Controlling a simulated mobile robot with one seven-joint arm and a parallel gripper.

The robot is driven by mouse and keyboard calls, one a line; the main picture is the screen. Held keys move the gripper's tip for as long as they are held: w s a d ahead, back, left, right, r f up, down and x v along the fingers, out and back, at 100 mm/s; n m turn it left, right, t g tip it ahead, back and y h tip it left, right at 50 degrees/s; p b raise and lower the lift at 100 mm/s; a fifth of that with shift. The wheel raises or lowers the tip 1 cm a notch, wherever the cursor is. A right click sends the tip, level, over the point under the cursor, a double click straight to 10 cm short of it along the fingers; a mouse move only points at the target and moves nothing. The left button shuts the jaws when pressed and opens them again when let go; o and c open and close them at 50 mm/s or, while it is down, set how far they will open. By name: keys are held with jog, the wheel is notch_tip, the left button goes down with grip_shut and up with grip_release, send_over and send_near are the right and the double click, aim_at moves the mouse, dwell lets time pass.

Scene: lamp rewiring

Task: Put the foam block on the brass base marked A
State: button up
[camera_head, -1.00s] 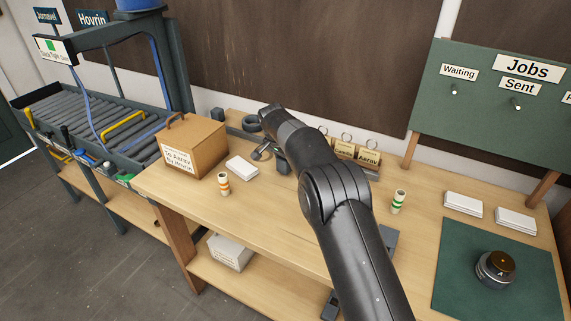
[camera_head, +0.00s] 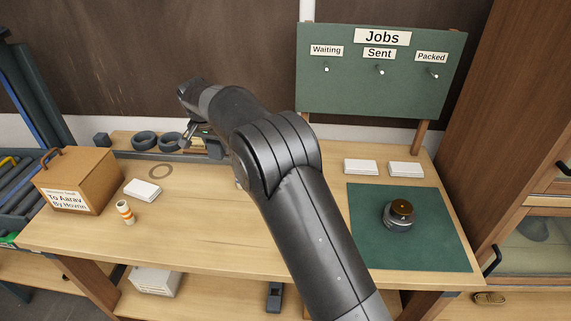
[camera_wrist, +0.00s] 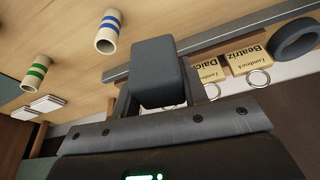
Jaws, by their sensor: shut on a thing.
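A dark grey block (camera_wrist: 158,72), seemingly the foam block, sits between the fingers of my gripper (camera_wrist: 160,95) in the wrist view. The gripper is shut on it. In the head view my gripper (camera_head: 198,135) is over the back left part of the bench and partly hidden by my arm; the block is hard to make out there.
A brown box (camera_head: 80,178), a white pad (camera_head: 142,190) and an orange-striped tube (camera_head: 126,212) stand at the left. Dark rings (camera_head: 145,138) lie at the back. White pads (camera_head: 361,167) lie behind the mat, below the jobs board (camera_head: 385,85). A cabinet (camera_head: 530,150) stands at the right.

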jog(key=w+d+r+m+h, duration=0.1)
jog(key=d+r+m, duration=0.15)
jog(key=d, duration=1.45)
jog(key=d+r+m, duration=0.1)
jog(key=d+r, duration=0.3)
jog(key=d, duration=1.3)
jog(key=s+d+m+g, duration=0.1)
jog(key=s+d+m, duration=0.1)
jog(key=s+d, duration=1.05)
jog(key=s+d+m, duration=0.2)
jog(key=s+d, duration=0.7)
jog(key=d, duration=0.7)
send_over(406, 203)
jog(key=s, duration=0.1)
jog(key=shift+n+h, duration=0.25)
jog(key=shift+h, duration=0.15)
jog(key=f, duration=0.4)
jog(key=a+f, duration=0.1)
jog(key=f, duration=0.1)
jog(key=shift+f, duration=2.2)
